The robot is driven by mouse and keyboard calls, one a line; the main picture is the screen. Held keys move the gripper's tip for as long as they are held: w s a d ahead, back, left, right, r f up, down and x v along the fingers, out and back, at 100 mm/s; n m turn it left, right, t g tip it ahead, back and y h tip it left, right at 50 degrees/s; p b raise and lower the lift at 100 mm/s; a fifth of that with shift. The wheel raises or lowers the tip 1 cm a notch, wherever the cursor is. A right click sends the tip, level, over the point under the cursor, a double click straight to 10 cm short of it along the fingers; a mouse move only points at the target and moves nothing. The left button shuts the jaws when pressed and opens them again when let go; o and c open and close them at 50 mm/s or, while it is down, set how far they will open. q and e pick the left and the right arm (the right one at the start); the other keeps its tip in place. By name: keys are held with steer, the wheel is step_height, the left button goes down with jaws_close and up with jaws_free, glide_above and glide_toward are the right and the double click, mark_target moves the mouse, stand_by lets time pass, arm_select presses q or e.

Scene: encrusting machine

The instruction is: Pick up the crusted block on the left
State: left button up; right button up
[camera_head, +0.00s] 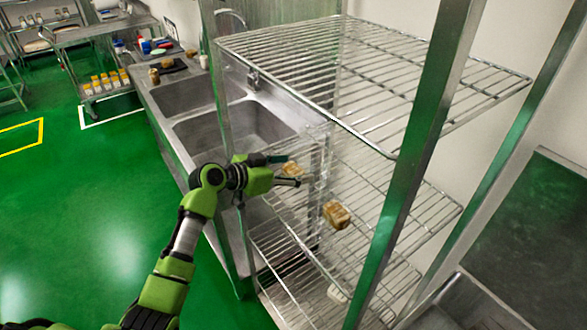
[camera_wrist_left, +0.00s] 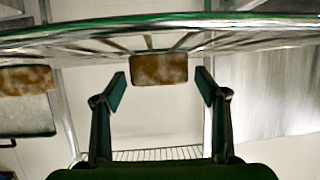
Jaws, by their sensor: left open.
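The left crusted block (camera_head: 292,169), brown and tan, sits on the wire rack's middle shelf, right at my left gripper. A second crusted block (camera_head: 337,214) is further right on the same shelf. My left gripper (camera_head: 298,170) is open and empty, its fingers pointing right over the shelf's edge. In the left wrist view one block (camera_wrist_left: 159,69) shows ahead, centred between the open fingertips (camera_wrist_left: 161,86), seemingly just beyond them. Another block (camera_wrist_left: 25,80) is at the left edge of that view. My right gripper is not in view.
The wire rack has a top shelf (camera_head: 370,75) above the blocks and metal posts (camera_head: 415,150) close by. A steel sink (camera_head: 235,125) stands behind the arm. A side table (camera_head: 95,32) with several orange-filled containers is at the back left. Green floor lies free at left.

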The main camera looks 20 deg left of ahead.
arm_select(q)
steer(key=shift+w+d+f, duration=0.25)
steer(key=shift+w, duration=0.1)
steer(key=c, duration=1.3)
steer(key=shift+o, duration=0.2)
steer(key=shift+r, duration=0.1)
